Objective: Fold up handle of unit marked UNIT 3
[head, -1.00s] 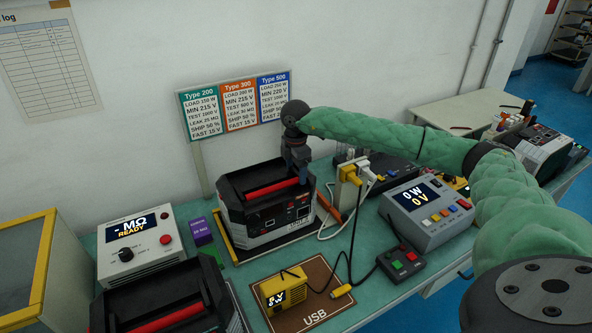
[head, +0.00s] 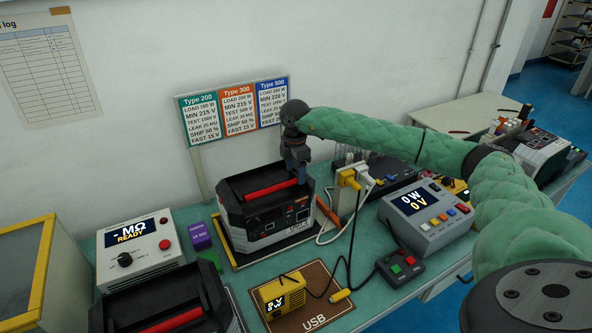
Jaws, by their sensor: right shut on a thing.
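A black and grey unit (head: 262,222) with a red handle (head: 272,189) on top stands in the middle of the bench. The small label low on its front is too blurred to read surely. My right gripper (head: 299,180) points down at the right end of the handle and is shut on it; the fingertips are partly hidden against the dark top. A second dark unit (head: 150,300) with a red handle (head: 178,320) is cut off by the bottom edge. My left gripper is not in view.
A grey load box (head: 425,218) and a button box (head: 402,268) stand right. A white tester (head: 140,250) and purple box (head: 200,236) stand left. A sign (head: 235,110) stands behind.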

